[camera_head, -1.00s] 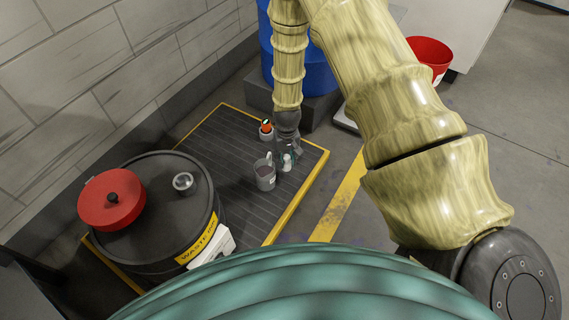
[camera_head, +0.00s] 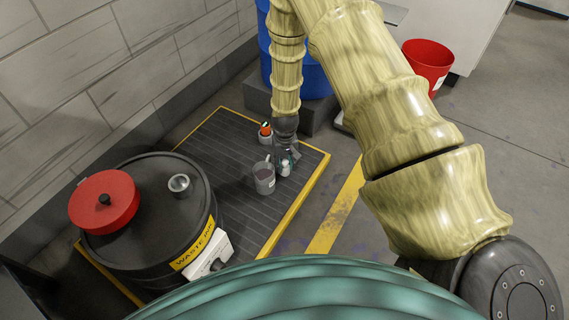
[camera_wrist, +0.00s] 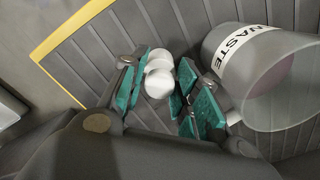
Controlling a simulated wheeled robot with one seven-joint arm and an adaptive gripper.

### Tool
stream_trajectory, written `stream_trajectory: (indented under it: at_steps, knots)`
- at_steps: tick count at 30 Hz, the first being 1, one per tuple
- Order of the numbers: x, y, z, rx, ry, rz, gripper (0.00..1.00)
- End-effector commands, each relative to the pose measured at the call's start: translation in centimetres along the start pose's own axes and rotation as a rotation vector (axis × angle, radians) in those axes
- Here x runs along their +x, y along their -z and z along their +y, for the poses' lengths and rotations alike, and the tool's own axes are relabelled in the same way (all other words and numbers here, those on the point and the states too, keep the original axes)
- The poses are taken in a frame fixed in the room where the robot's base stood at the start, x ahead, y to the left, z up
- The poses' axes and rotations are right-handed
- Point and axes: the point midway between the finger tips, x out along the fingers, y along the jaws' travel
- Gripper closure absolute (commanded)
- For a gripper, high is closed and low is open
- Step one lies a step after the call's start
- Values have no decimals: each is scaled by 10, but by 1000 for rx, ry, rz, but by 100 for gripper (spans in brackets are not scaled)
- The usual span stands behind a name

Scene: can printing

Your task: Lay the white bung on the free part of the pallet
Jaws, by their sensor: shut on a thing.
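The white bung (camera_wrist: 158,77) shows in the wrist view as a small stacked, rounded white piece between the teal finger pads. My gripper (camera_wrist: 157,95) is shut on it. In the head view, my gripper (camera_head: 288,160) is low over the right part of the pallet (camera_head: 210,165), a dark ribbed platform with yellow edges. The bung (camera_head: 285,170) shows there just below the fingers. I cannot tell whether it touches the pallet.
A grey waste pail (camera_head: 264,180) stands close left of my gripper; its label shows in the wrist view (camera_wrist: 250,44). A small orange-topped container (camera_head: 265,133) stands behind. The black waste drum (camera_head: 150,235) with a red lid (camera_head: 104,202) is at left. Ribbed surface left of the pail is clear.

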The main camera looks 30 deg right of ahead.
Motion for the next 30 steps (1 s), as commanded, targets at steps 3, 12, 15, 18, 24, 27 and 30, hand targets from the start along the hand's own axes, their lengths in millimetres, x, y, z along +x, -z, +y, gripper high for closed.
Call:
stream_trajectory:
  at_steps: [3, 12, 15, 18, 24, 27, 30]
  knots:
    - [2, 0, 0, 0, 0, 0, 64]
    - [2, 0, 0, 0, 0, 0, 48]
    - [2, 0, 0, 0, 0, 0, 48]
    - [-2, 0, 0, 0, 0, 0, 48]
    - [-30, 1, 0, 0, 1, 1, 48]
    - [-47, 0, 0, 1, 1, 1, 48]
    - [-65, 0, 0, 1, 1, 1, 48]
